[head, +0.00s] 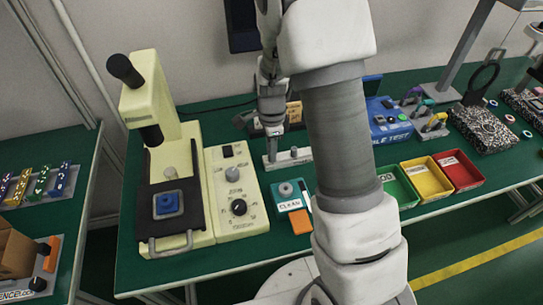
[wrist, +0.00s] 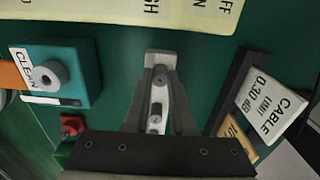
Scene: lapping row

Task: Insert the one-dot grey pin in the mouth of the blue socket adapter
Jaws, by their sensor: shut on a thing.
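The blue socket adapter (head: 167,204) sits on the dark stage of the cream machine at the left in the head view, its round mouth facing up. My gripper (head: 272,155) is low over a pale pin rack (head: 303,157), right of that machine. In the wrist view my fingers (wrist: 160,62) are shut on a grey pin (wrist: 159,77) at the rack. Another grey pin (wrist: 154,120) stands along the same rack, and a pin (head: 293,152) shows there in the head view. Dots on the pins are too small to make out.
A teal CLEAN box (head: 291,203) stands in front of the rack, with an orange pad (head: 301,221) beside it. The cream control panel (head: 236,180) lies between rack and adapter. Green, yellow and red bins (head: 463,171) stand right. My arm covers the middle.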

